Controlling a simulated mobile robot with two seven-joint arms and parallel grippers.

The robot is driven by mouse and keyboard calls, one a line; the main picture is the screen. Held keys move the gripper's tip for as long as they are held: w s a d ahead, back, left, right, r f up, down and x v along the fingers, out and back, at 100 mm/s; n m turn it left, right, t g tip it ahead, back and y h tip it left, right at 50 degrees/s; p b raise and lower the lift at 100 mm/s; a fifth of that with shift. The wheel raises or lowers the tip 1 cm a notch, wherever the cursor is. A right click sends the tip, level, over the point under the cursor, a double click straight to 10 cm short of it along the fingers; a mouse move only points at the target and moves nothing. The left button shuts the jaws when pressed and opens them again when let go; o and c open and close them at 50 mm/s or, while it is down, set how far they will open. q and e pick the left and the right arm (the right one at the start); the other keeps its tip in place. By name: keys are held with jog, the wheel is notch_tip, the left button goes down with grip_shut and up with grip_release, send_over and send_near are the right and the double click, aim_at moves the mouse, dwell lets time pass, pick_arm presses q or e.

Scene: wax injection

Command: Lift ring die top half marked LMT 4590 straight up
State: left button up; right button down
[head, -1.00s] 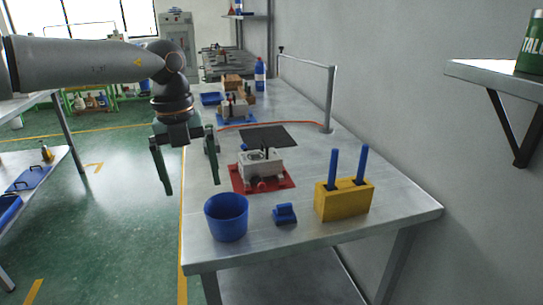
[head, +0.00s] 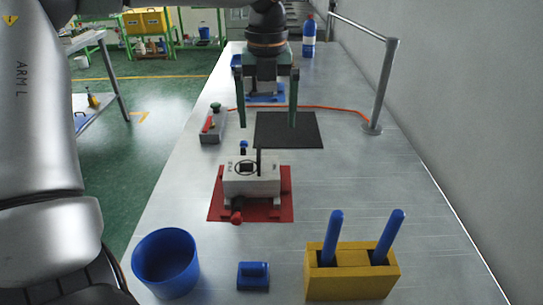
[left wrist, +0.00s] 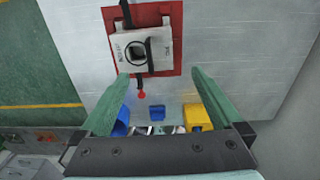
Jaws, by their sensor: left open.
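The pale ring die (head: 252,186) sits on a red mat (head: 283,211) in the middle of the bench in the head view. It has a dark centre opening, a dark upright piece and a red knob at its front. In the left wrist view the die (left wrist: 158,66) lies just beyond the fingertips; dark lettering on its top is too small to read. My left gripper (head: 268,126) is open and empty, fingers pointing down. It is above the bench, apart from the die and farther back in the head view. My right gripper is not in view.
A blue cup (head: 166,264), a small blue block (head: 253,276) and a yellow holder (head: 350,272) with two blue rods stand at the front. A black mat (head: 289,140) lies behind the die. A grey box (head: 212,128) with buttons is at left, a metal post (head: 382,90) at right.

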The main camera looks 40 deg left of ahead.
pick_arm(q)
send_over(267, 166)
notch_tip(267, 166, down, 6)
jog(key=shift+s+d+f+b, duration=0.15)
jog(key=shift+f+b, duration=0.05)
jog(key=shift+b, duration=0.15)
jog(key=shift+a+f, duration=0.2)
jog(key=shift+f, duration=2.8)
jog(key=shift+c, duration=0.4)
grip_shut()
jog(key=shift+w+r, duration=0.15)
jog(key=shift+w, duration=0.05)
